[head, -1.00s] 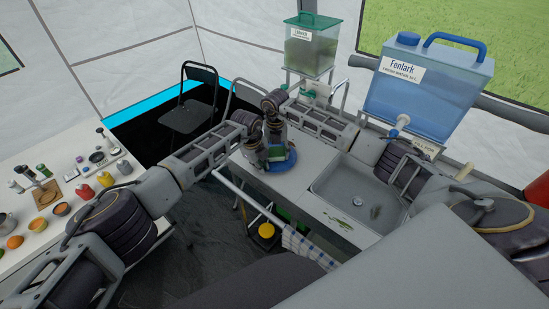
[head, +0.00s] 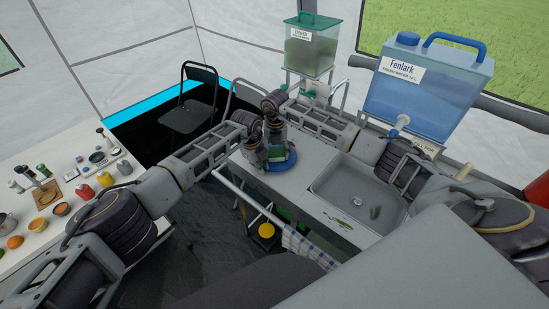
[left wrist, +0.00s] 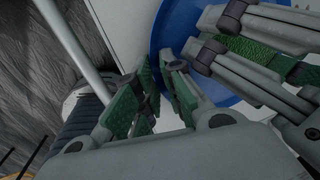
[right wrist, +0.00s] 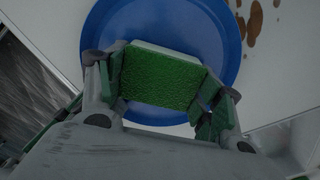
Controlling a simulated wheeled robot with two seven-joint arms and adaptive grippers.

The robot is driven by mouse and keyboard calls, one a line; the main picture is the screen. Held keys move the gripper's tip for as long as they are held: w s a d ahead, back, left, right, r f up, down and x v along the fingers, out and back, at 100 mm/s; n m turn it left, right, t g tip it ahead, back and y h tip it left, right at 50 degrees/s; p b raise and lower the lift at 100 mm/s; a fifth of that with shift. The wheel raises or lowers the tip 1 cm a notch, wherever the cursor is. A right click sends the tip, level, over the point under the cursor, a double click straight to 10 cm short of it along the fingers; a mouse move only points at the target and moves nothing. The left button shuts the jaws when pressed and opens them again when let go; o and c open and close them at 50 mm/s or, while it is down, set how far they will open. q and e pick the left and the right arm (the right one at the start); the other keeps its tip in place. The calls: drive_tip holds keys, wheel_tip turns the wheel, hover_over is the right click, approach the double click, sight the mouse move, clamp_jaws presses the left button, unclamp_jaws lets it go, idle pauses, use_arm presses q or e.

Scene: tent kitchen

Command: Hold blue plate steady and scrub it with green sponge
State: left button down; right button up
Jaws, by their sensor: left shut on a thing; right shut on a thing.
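The blue plate (head: 282,167) lies on the counter left of the sink; it also shows in the left wrist view (left wrist: 163,35) and the right wrist view (right wrist: 105,25). My left gripper (head: 257,155) is shut on the plate's near-left rim; its green-padded fingers (left wrist: 163,92) show in its wrist view, where the exact grip is partly hidden. My right gripper (head: 278,150) is shut on the green sponge (right wrist: 160,80) and holds it over the plate, its green face toward the camera. Whether the sponge touches the plate is hidden.
The sink (head: 335,190) is right of the plate. A blue water tank (head: 425,90) and a green-lidded tank (head: 310,48) stand behind. A checked towel (head: 300,245) hangs at the counter's front. Brown stains (right wrist: 256,20) mark the surface beside the plate.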

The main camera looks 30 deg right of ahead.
drive_tip(key=shift+w+f, duration=0.1)
drive_tip(key=shift+w+d, duration=0.15)
drive_tip(key=shift+w, duration=0.65)
drive_tip(key=shift+s, duration=0.1)
drive_tip(key=shift+s+a, duration=0.2)
drive_tip(key=shift+s, duration=0.65)
drive_tip(key=shift+s+f, duration=0.1)
drive_tip(key=shift+f, duration=0.05)
drive_tip(key=shift+s+a, duration=0.2)
drive_tip(key=shift+s, duration=0.7)
drive_tip(key=shift+w+r, duration=0.15)
drive_tip(key=shift+r, duration=0.25)
